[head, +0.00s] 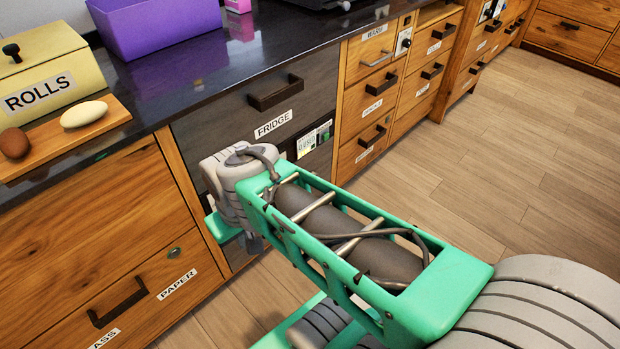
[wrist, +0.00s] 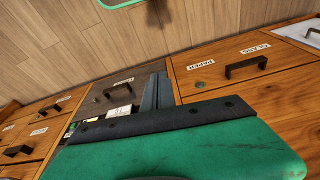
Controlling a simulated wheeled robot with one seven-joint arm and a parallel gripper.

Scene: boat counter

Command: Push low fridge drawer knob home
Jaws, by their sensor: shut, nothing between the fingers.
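The dark fridge unit (head: 225,122) has an upper drawer with a black bar handle and a FRIDGE label. Its lower part is mostly hidden behind my arm in the head view. The wrist view, turned upside down, shows the low drawer's front (wrist: 97,104), its small dark handle (wrist: 113,91) and a white label. My gripper (wrist: 158,78) is shut and empty, with its dark fingers across the low drawer's edge beside the PAPER cabinet. Whether they touch the front cannot be told, nor how far the drawer stands out. My fingertips are hidden in the head view.
The wooden PAPER drawer (head: 140,295) with a small round knob (head: 174,252) is left of the fridge. Wooden drawers with black handles (head: 382,85) stand to the right. The dark counter above holds a ROLLS box (head: 45,70) and a purple bin (head: 160,30). The floor (head: 480,180) is clear.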

